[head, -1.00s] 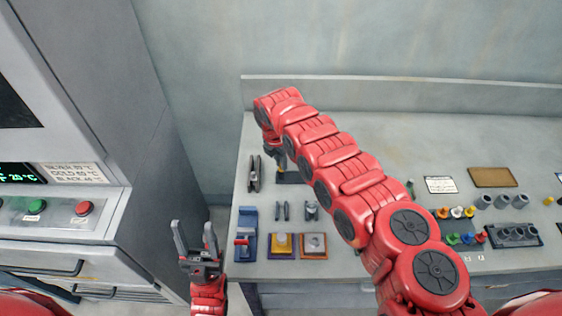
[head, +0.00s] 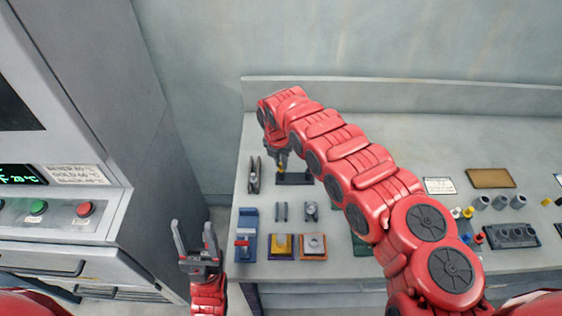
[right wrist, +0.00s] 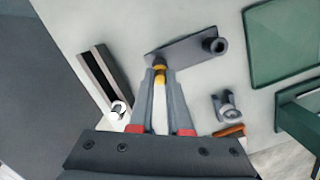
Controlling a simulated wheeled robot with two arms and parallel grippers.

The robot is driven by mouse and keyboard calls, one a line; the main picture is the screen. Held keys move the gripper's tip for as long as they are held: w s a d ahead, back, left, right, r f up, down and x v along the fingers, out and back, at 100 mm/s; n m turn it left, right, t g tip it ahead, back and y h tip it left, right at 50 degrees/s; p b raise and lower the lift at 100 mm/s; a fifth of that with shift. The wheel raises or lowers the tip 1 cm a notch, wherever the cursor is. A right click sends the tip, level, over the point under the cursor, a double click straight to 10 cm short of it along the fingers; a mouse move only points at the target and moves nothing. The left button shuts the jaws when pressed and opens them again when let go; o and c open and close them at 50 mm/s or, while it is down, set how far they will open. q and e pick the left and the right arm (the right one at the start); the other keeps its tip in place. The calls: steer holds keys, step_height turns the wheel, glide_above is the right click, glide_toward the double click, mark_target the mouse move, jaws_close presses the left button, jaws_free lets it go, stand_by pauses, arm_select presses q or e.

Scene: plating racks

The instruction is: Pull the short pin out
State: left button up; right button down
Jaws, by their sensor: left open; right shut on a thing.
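The short pin (right wrist: 160,69) shows as a small yellow piece between the fingertips in the right wrist view. My right gripper (right wrist: 160,78) is shut on it, at the left end of a dark base plate (right wrist: 183,52). A dark hollow cylinder (right wrist: 213,46) stands at the plate's right end. In the head view my right gripper (head: 283,162) is over the left part of the plate (head: 297,180). I cannot tell whether the pin's lower end is in the plate or clear of it. My left gripper (head: 199,250) is open and empty in front of the bench's left side.
A dark slotted rail (right wrist: 100,75) lies left of the plate. Small grey parts (head: 311,211), a blue fixture (head: 247,233), a yellow block (head: 282,244) and an orange-edged block (head: 313,246) are nearer the front. Bench space behind the plate looks clear.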

steer(key=shift+r+p, duration=0.95)
steer(key=shift+r, duration=1.05)
